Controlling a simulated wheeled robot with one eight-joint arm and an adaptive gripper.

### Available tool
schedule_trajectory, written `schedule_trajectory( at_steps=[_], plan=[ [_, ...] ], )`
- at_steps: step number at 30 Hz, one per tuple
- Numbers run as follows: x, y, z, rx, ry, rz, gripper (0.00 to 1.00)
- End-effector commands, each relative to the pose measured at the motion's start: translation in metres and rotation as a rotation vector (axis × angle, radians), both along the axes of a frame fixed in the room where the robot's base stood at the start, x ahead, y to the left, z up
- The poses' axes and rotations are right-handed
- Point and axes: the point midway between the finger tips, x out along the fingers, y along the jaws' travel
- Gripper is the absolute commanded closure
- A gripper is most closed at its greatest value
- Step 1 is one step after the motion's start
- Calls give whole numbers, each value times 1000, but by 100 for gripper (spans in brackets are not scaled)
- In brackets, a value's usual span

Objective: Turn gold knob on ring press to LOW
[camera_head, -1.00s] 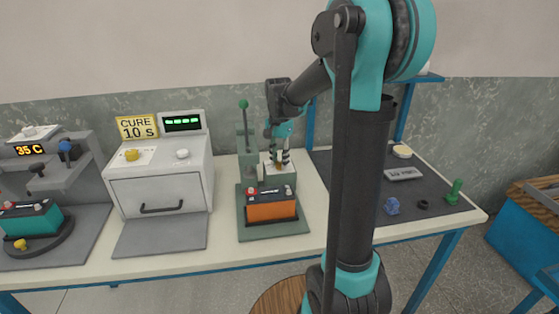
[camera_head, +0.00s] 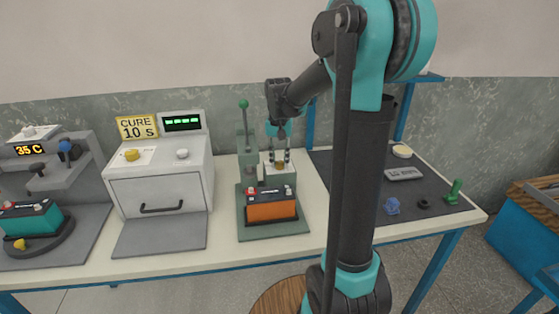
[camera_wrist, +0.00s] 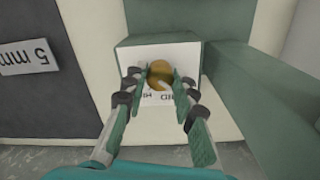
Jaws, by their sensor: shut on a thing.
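The ring press (camera_head: 247,150) is a grey-green stand with a green ball-topped lever, at the middle of the bench. Its gold knob (camera_head: 280,165) sits on a white-faced block behind the orange battery. My gripper (camera_head: 279,160) points down with a finger on each side of the knob. In the wrist view, my gripper (camera_wrist: 160,80) is shut on the gold knob (camera_wrist: 159,72), which is round on top. Lettering beside it looks like HI and MID, upside down and partly covered by the fingers. I cannot tell the knob's setting, and no LOW mark is legible.
The orange battery (camera_head: 272,205) stands on the press base just in front of the block. A white oven (camera_head: 160,185) with its own yellow knob (camera_head: 132,155) is to the left. A dark mat (camera_head: 430,182) with small parts lies right. A 5 mm label (camera_wrist: 28,57) shows in the wrist view.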

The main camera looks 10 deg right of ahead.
Motion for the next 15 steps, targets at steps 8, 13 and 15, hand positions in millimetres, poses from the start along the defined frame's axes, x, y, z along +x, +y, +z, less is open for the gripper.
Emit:
schedule_trajectory(
  at_steps=[8, 13, 15],
  plan=[
    [0, 0, 0, 0, -1, 166, 100],
    [0, 0, 0, 0, -1, 223, 100],
    [0, 0, 0, 0, -1, 238, 100]
  ],
)
